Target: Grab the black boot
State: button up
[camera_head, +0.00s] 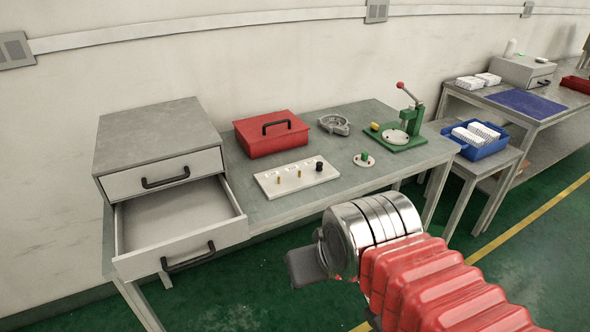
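A small black upright piece (319,165), which looks like the black boot, stands at the right end of a white board (290,183). The board lies near the front edge of the grey table (275,208). Small brass-coloured pegs stand on the board to the left of the black piece. My gripper (303,268) is in front of the table, below the board in the picture and apart from it. Only a dark grey part of it shows beyond my silver wrist. Its fingers cannot be made out.
A grey cabinet (155,150) with an open, empty lower drawer (180,262) stands left. A red box (270,133), a metal ring part (334,124), a green press (402,135) and a small disc with a green knob (364,159) share the table. A blue bin (479,151) stands right.

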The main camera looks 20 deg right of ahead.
aim_at(319, 165)
jog(key=u, duration=0.2)
jog(key=i, duration=1)
jog(key=u, duration=0.05)
